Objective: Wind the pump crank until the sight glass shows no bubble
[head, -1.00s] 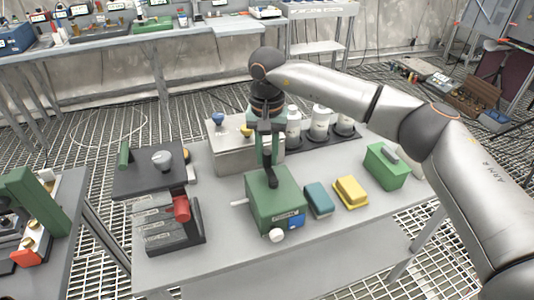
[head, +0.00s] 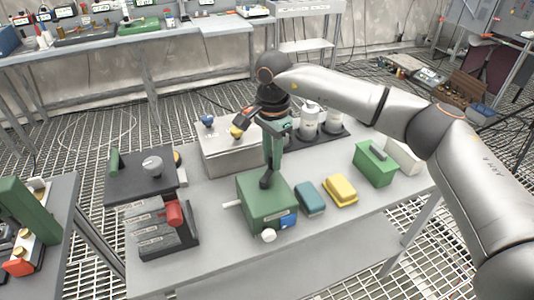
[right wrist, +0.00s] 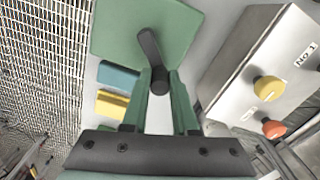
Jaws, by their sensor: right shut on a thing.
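The pump is a green box (head: 262,204) on the grey table, with a black crank (head: 265,181) on its top. A white round knob and a small blue panel (head: 288,222) are on its front. I cannot make out a bubble or a sight glass at this size. My right gripper (head: 271,164) points down over the box and is shut on the crank's handle. In the right wrist view, the gripper (right wrist: 160,84) holds the handle end of the black crank arm (right wrist: 149,46) above the green top (right wrist: 120,30). My left gripper is not in view.
A teal block (head: 310,199) and a yellow block (head: 341,189) lie right of the pump. A green case (head: 375,164) stands further right. A steel box with knobs (head: 222,158) and white canisters (head: 308,124) stand behind. A dark unit with a red handle (head: 174,214) is at left.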

